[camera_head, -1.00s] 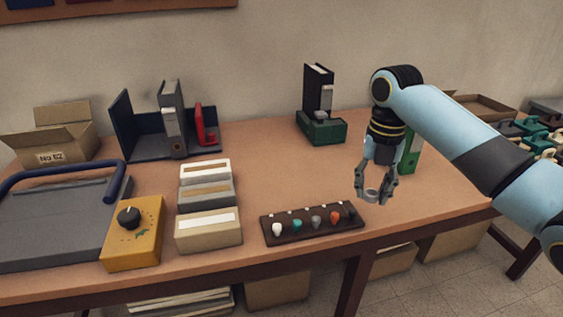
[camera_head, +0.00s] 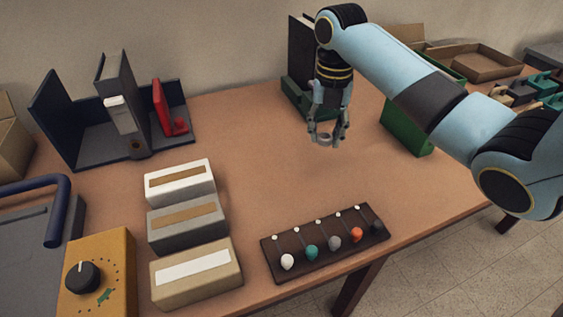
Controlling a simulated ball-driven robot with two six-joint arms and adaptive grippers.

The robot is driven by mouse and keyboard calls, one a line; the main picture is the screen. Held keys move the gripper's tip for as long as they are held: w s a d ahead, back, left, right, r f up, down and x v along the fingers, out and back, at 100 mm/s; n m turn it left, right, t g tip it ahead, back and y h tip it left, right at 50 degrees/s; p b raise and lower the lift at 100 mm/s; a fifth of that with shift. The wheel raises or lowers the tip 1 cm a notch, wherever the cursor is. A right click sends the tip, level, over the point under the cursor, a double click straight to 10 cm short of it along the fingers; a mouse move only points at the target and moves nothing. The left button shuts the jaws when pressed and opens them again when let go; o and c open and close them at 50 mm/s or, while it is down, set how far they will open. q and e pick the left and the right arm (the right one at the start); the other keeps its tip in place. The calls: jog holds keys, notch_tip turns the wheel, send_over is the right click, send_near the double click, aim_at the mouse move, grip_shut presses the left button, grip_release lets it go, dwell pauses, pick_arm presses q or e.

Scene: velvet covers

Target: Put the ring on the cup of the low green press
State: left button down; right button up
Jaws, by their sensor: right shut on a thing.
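My right gripper (camera_head: 326,141) is shut on a small grey ring (camera_head: 323,139) and holds it at its fingertips above the table. The gripper points down and is apart from everything but the ring. A low green base (camera_head: 297,93) stands at the back of the table, just behind and left of the gripper; it looks like the low green press. A tall black panel (camera_head: 301,45) rises from it. My right arm and gripper hide much of this piece, and I cannot make out its cup. My left gripper is not in view.
A green box (camera_head: 405,132) stands right, partly behind my arm. A dark rack with coloured knobs (camera_head: 325,247) lies at the front. Navy bookends (camera_head: 62,124) with a grey binder (camera_head: 121,95) and red piece (camera_head: 163,105) stand back left. The table's middle is clear.

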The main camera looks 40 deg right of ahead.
send_over(286, 178)
jog(key=f, duration=0.4)
jog(key=shift+d+f, duration=0.25)
jog(key=shift+d, duration=0.15)
jog(key=shift+a+f, duration=0.2)
jog(key=shift+a, duration=0.1)
notch_tip(286, 178, down, 4)
jog(key=shift+a+f, duration=0.1)
jog(key=shift+f, duration=0.05)
jog(key=o, duration=0.8)
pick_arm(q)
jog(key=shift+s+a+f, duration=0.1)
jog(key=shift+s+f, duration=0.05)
